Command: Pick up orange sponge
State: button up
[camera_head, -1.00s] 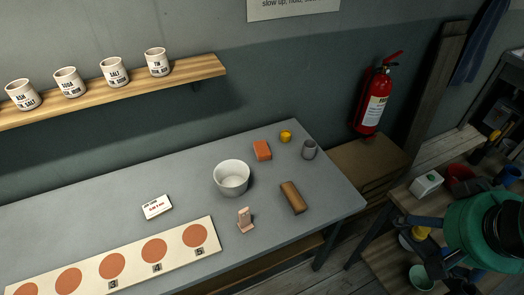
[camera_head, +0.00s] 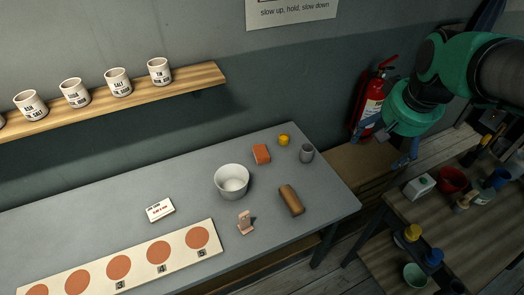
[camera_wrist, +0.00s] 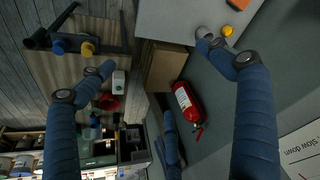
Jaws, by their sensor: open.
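The orange sponge (camera_head: 261,154) lies on the grey table (camera_head: 110,195) near its back edge, left of a small yellow object (camera_head: 283,140). In the head view my green arm is at the upper right, in front of the fire extinguisher, and the gripper end (camera_head: 402,153) is right of the table and apart from the sponge.
A grey cup (camera_head: 306,153), a white bowl (camera_head: 231,182), a brown block (camera_head: 290,200) and a small pinkish stand (camera_head: 245,222) are on the table near the sponge. A cluttered wooden bench (camera_head: 400,215) stands at right.

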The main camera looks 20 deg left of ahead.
jog(key=w+a+f+n+g+p, duration=0.15)
jog(key=w+a+f, duration=0.25)
jog(key=w+a, duration=0.45)
jog(key=w+a+f+n+p, duration=0.1)
jog(key=w+a+f+p, duration=0.25)
jog(key=w+a, duration=0.5)
jog(key=w+a+f+n+p, duration=0.1)
jog(key=w+a+f+p, duration=0.1)
jog(key=a+f, duration=0.8)
jog(key=w+a+f+n+g+p, duration=0.1)
jog(key=w+a+f+p, duration=0.1)
jog(key=a+f, duration=0.8)
jog(key=shift+w+a+f+p, duration=0.2)
jog(key=shift+w+a+p, duration=0.1)
jog(key=shift+w+a, duration=0.15)
jog(key=shift+f+g, duration=0.1)
jog(key=shift+g, duration=0.15)
send_over(264, 151)
jog(key=f, duration=0.7)
jog(key=shift+s+d+f, duration=0.2)
jog(key=shift+s+f, duration=0.1)
jog(key=shift+w+f, duration=0.1)
jog(key=shift+f, duration=0.25)
jog(key=shift+f, duration=0.1)
